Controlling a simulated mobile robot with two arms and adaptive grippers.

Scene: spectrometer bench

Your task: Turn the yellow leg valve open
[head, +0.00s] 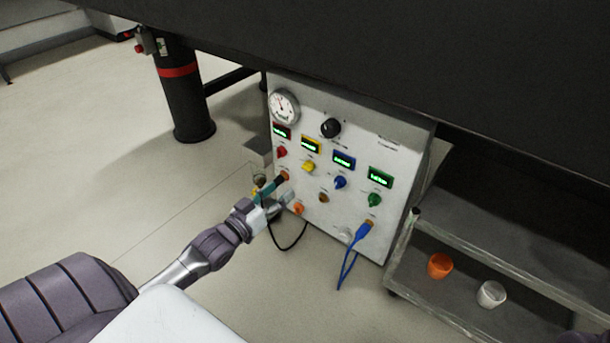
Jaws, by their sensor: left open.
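The yellow knob (308,167) is on the front of a white control panel (335,218), under a small display with a yellow frame (311,145). Its pointer position is too small to read. My left gripper (283,191) is open, low at the panel's left side, below and left of the yellow knob and apart from it. A teal and black piece (268,190) lies along the gripper and reaches toward a port under the red knob (282,152); I cannot tell whether it is a plug. My right gripper is out of view.
A blue knob (340,182) and a green knob (375,200) are right of the yellow one. A black knob (330,128) and round gauge (284,105) are above. A blue plug (363,231) hangs its cable low. A dark tabletop (330,45) overhangs the panel. A shelf with cups (440,265) stands right.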

